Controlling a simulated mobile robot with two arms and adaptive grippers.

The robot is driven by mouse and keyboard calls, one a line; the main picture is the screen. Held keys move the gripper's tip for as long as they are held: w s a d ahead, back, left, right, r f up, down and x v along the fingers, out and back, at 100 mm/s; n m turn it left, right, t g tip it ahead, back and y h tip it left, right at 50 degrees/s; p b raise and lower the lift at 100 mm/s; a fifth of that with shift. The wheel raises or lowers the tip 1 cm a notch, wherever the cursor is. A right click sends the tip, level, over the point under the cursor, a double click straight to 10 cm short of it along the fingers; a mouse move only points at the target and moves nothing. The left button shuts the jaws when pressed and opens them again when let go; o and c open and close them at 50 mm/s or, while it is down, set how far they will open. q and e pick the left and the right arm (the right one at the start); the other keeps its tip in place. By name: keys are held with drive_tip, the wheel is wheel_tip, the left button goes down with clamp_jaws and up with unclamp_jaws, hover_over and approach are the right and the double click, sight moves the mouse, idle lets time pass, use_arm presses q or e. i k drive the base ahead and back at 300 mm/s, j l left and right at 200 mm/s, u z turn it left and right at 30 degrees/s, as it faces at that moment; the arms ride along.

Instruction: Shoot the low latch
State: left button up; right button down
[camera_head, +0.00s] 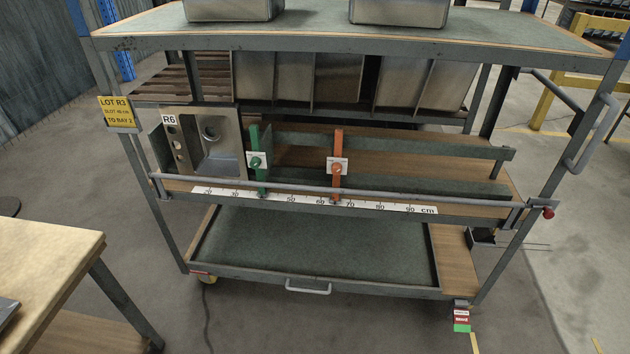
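A grey cart fills the middle of the view. At its lower right corner a small latch-like fitting (461,303) sits above a red, white and green tag (461,318); it is too small to tell how it stands. A grey bar (400,196) runs across the front of the middle shelf, with a red knob (548,213) at its right end. A shallow green-lined tray (310,245) with a pale handle (308,289) is at the lower level. I cannot tell for certain which part is the low latch. Neither gripper is in view.
A yellow lot sign (118,112) hangs left. A wooden table (45,262) is at front left. Floor before the cart is clear.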

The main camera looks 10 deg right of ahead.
sight(549, 214)
drive_tip(key=z, duration=1.7)
